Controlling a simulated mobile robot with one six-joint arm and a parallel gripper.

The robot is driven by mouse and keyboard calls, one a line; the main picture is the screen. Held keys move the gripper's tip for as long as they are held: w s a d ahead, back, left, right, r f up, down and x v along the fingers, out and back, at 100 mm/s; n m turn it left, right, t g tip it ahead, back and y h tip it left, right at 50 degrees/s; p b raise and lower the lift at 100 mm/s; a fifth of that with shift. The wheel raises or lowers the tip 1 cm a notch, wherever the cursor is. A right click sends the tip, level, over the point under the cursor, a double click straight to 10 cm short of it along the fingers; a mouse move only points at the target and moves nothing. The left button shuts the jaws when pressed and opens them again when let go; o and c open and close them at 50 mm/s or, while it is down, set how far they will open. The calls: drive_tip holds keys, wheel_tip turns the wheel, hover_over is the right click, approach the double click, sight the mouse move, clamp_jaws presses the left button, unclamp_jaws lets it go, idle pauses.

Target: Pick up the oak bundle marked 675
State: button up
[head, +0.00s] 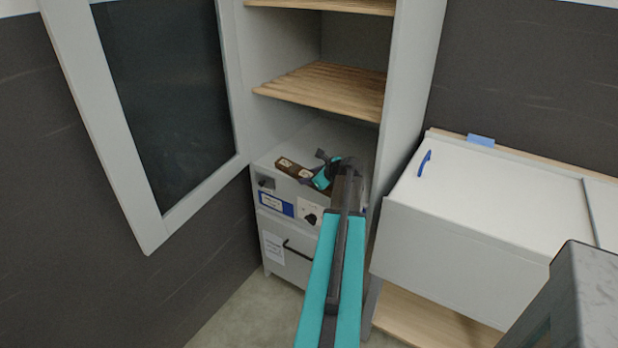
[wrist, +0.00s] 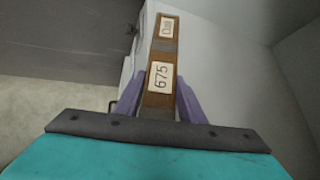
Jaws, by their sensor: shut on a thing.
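The oak bundle (head: 289,165) is a long brown piece with pale labels, in the lower compartment of the open cabinet in the head view. In the wrist view the bundle (wrist: 158,99) shows the label 675, and a second label lies farther along it. My gripper (head: 316,169) reaches into the cabinet from the front. In the wrist view its two purple fingers (wrist: 159,93) are shut on the bundle's near end, one on each side. I cannot tell whether the bundle touches the surface below it.
The tall cabinet has wooden shelves (head: 325,88) above the bundle and an open glass door (head: 165,85) at the left. Labelled drawer fronts (head: 285,240) are below. A white low cabinet (head: 490,195) with a blue pen-like object (head: 424,163) on top stands at the right.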

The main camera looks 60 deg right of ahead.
sight(303, 170)
drive_tip(key=shift+r, duration=1.4)
drive_tip(key=shift+s+a+r, duration=0.15)
drive_tip(key=shift+r, duration=0.15)
drive_tip(key=s+a+r+b, duration=0.1)
drive_tip(key=s+a+b, duration=0.1)
drive_tip(key=s+a, duration=0.8)
drive_tip(key=shift+s+a+r, duration=0.15)
drive_tip(key=shift+a+r, duration=0.1)
drive_tip(key=shift+a, duration=0.55)
